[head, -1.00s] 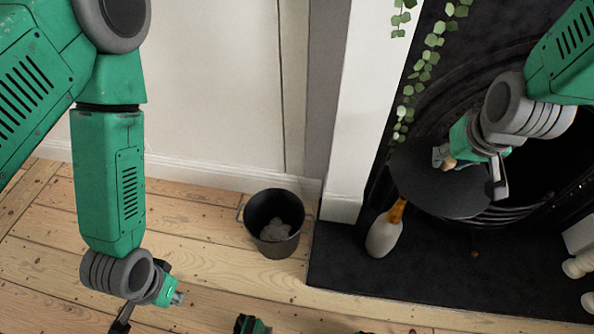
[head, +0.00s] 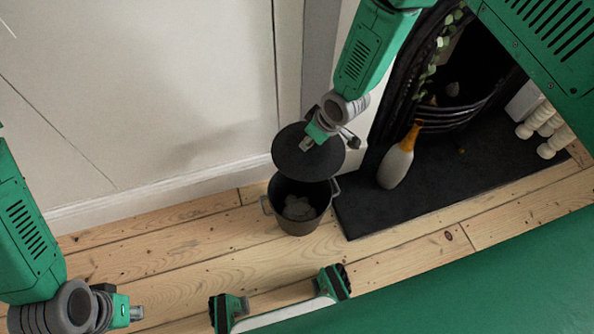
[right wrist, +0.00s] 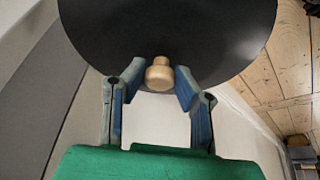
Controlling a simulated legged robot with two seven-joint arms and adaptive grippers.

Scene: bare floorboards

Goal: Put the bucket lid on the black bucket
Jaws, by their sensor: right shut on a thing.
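The bucket lid (head: 289,158) is a flat dark disc with a round wooden knob (right wrist: 158,76). My right gripper (head: 310,143) is shut on that knob, its fingers on either side in the right wrist view (right wrist: 158,82). In the head view the lid appears above and behind the black bucket (head: 299,229), overlapping its back rim in the picture; the height between them is hard to judge. The bucket stands upright and open on the floorboards, with grey lumps inside. My left gripper (head: 136,313) is at the lower left, away from the bucket; its finger opening is unclear.
A white wall with a skirting board (head: 150,190) runs behind the bucket. To the right are a black hearth (head: 430,200), a bottle-shaped object (head: 396,166) with an orange neck, and a fireplace. White turned pieces (head: 545,130) stand farther right. Floorboards left of the bucket are clear.

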